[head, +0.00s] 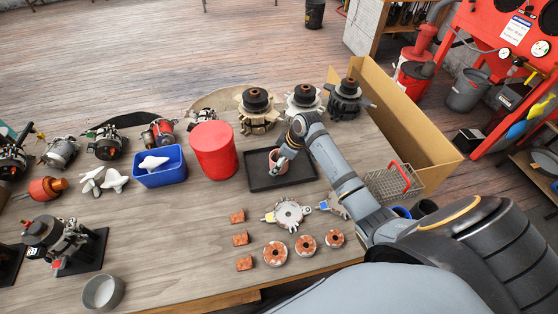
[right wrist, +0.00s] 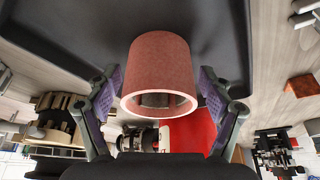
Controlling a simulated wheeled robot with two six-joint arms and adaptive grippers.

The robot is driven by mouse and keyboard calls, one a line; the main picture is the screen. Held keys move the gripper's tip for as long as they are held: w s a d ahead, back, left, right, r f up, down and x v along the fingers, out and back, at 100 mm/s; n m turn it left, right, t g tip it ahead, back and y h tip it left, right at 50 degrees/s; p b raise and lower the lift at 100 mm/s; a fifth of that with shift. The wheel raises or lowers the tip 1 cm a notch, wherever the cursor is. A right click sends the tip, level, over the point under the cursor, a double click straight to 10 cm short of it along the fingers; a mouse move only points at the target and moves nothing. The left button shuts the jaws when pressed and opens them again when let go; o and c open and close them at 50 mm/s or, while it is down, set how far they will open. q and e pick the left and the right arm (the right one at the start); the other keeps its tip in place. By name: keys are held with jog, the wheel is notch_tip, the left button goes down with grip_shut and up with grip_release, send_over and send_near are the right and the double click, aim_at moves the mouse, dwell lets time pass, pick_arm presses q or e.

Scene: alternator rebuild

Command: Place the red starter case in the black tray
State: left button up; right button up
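The red starter case (head: 273,163), a short hollow reddish cylinder, is at the black tray (head: 262,184) in the middle of the table. In the right wrist view the case (right wrist: 160,65) stands against the dark tray floor (right wrist: 215,45), its open ring end facing the camera. My right gripper (head: 284,161) reaches over the tray from the right. In the right wrist view its fingers (right wrist: 160,88) are spread on both sides of the case, with a small gap visible at each side. My left gripper is not in view.
A red canister (head: 213,150) and a blue bin (head: 160,168) stand left of the tray. Several stator parts (head: 303,100) line the back. A wire basket (head: 393,183) is at right. Copper rings (head: 305,245) and rotor plates (head: 288,213) lie in front.

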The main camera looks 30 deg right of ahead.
jog(key=v, duration=1.2)
jog(key=shift+b, duration=0.35)
